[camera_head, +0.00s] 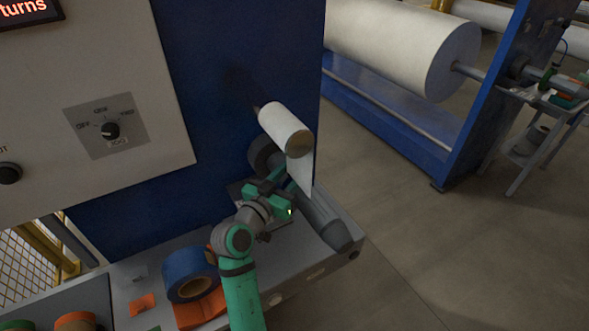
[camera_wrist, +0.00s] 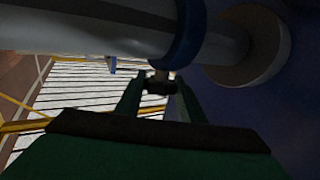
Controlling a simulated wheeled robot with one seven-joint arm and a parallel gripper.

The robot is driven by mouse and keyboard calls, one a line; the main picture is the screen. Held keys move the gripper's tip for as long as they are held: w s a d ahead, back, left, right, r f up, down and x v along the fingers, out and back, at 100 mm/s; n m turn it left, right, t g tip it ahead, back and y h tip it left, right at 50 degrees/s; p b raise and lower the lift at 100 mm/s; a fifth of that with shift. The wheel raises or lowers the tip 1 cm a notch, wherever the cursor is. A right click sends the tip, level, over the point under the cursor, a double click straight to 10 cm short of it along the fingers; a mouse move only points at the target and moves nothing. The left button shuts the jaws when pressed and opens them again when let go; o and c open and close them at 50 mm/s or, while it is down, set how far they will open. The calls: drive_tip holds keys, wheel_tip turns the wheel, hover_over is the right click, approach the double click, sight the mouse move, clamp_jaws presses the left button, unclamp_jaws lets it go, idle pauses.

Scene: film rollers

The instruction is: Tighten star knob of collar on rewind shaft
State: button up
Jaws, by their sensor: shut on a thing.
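The rewind shaft (camera_head: 322,218) is a grey bar that sticks out from the blue machine wall, low in the head view. It also crosses the top of the wrist view (camera_wrist: 110,32). The blue collar (camera_wrist: 187,38) sits around the shaft in the wrist view, and I cannot make it out in the head view. The dark star knob (camera_wrist: 158,87) hangs on a short stem below the collar. My gripper (camera_wrist: 157,92) is below the shaft, its two green fingers shut on the knob. In the head view my gripper (camera_head: 283,192) is beside the shaft.
A white roll (camera_head: 284,129) juts from the blue wall (camera_head: 240,60) above the shaft, its web hanging down close to my gripper. A blue tape roll (camera_head: 190,275) and orange items lie on the grey bench (camera_head: 305,275). Open floor lies to the right.

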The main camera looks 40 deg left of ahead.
drive_tip(key=o, duration=1)
drive_tip(key=shift+o, duration=0.2)
drive_tip(key=shift+s, duration=0.1)
drive_tip(key=shift+s, duration=0.1)
drive_tip(key=s+d, duration=0.1)
drive_tip(key=s, duration=0.9)
drive_tip(key=shift+s, duration=0.3)
drive_tip(key=shift+f, duration=0.1)
